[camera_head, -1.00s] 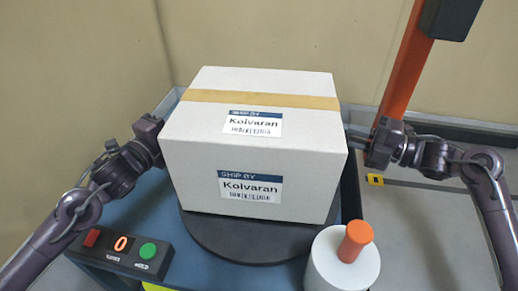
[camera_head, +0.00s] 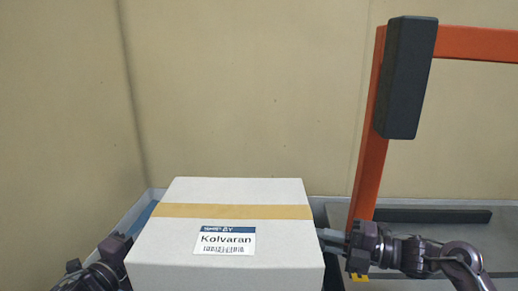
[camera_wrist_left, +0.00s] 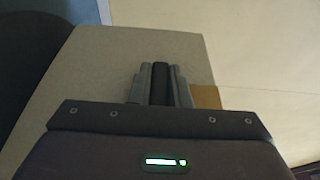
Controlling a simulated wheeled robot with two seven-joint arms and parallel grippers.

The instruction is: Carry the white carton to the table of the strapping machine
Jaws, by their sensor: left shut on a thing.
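The white carton (camera_head: 180,245), with a tan tape strip and a Kolvaran label on top, is at the bottom centre of the head view; its lower part is cut off. My left gripper (camera_head: 129,240) is at its left side. In the left wrist view its closed fingers (camera_wrist_left: 162,72) meet the carton's plain side (camera_wrist_left: 90,75). My right gripper (camera_head: 328,238) is at the carton's right side; its fingertips are too small to tell open from shut. The strapping machine's orange frame (camera_head: 368,165) stands to the right, with its grey table (camera_head: 490,250) behind my right arm.
A dark box (camera_head: 406,78) is mounted on the orange post. A dark bar (camera_head: 430,215) lies on the grey surface. Beige walls (camera_head: 240,90) close off the back and left. A grey raised edge (camera_head: 130,215) shows behind the carton. A dark disc edge (camera_wrist_left: 25,70) shows in the left wrist view.

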